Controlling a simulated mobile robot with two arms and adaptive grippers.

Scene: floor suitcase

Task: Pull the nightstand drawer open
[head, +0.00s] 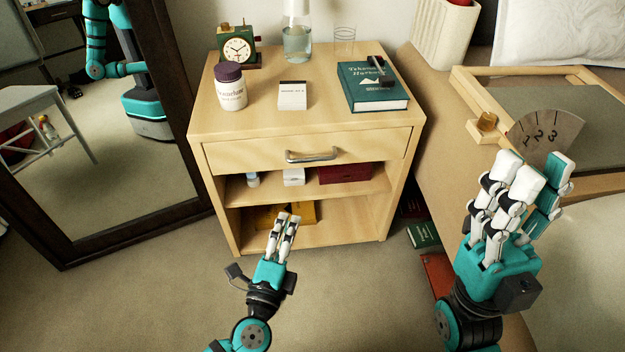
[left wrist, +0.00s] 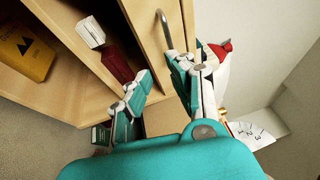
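The wooden nightstand (head: 225,115) stands against the wall. Its top drawer (head: 370,149) is shut flush, with a curved metal handle (head: 312,156) at the middle of its front. My left gripper (head: 288,222) is below and in front of the handle, empty and apart from it. In the left wrist view my left gripper's fingers (left wrist: 162,72) are spread, and the handle (left wrist: 164,28) shows beyond the gap between the fingertips. My right gripper (head: 535,165) is raised at the right, empty, its fingers apart, away from the nightstand.
A clock (head: 238,48), a jar (head: 230,90), a small white box (head: 292,95), a glass bottle (head: 297,40) and a green book (head: 370,88) stand on top. Open shelves (head: 350,190) below hold small items. A mirror (head: 185,110) leans left; the bed (head: 440,140) is right.

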